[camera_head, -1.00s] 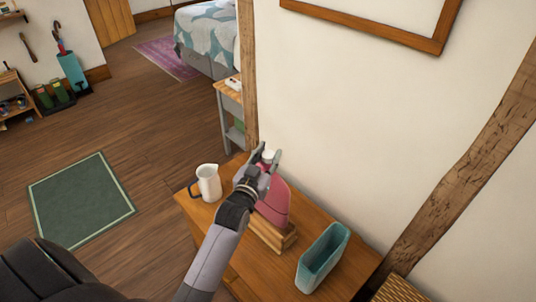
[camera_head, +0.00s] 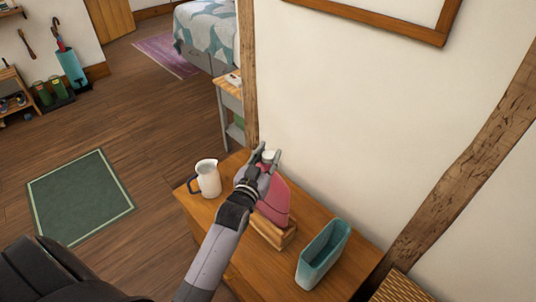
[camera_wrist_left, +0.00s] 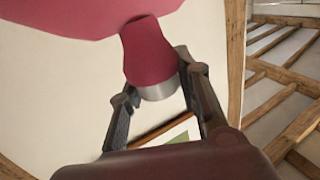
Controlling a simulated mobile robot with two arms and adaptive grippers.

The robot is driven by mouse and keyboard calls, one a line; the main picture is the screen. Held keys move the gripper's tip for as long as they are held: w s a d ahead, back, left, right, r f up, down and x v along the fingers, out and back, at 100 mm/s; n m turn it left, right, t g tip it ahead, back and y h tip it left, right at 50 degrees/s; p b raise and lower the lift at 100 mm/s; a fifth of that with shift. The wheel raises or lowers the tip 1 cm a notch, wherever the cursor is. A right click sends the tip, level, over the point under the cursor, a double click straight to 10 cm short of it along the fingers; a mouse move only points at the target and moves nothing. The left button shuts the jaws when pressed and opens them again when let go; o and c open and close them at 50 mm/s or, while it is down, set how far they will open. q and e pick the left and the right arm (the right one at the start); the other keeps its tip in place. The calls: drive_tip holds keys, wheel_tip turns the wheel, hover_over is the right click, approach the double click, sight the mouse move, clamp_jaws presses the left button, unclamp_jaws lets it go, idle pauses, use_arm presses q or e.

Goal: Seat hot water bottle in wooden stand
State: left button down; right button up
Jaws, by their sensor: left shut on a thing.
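The pink-red hot water bottle (camera_head: 275,204) stands upright at the wooden stand (camera_head: 286,240) on the wooden table. Its lower end meets the stand's top; my arm hides part of both, so I cannot tell how deep it sits. My left gripper (camera_head: 263,163) is shut on the bottle's neck, just under the pale cap (camera_head: 268,155). In the left wrist view the fingers (camera_wrist_left: 158,95) flank the dark red neck (camera_wrist_left: 149,50) and its silver-grey collar (camera_wrist_left: 158,90). My right gripper is not in view.
On the table (camera_head: 240,262), a white jug (camera_head: 208,179) with a dark handle stands left of my gripper, and a teal open-topped container (camera_head: 323,255) stands right of the stand. The wall (camera_head: 350,130) rises close behind. A woven item (camera_head: 400,290) is at the lower right.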

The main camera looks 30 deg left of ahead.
use_arm(q)
wheel_tip(320, 180, down, 7)
drive_tip(key=b, duration=0.4)
drive_tip(key=shift+b, duration=0.35)
idle(2.1)
drive_tip(key=c, duration=1.4)
unclamp_jaws()
drive_tip(key=o, duration=0.3)
drive_tip(key=shift+f, duration=0.1)
drive_tip(key=s+d, duration=0.1)
drive_tip(key=s, duration=1.1)
drive_tip(key=shift+d, duration=0.25)
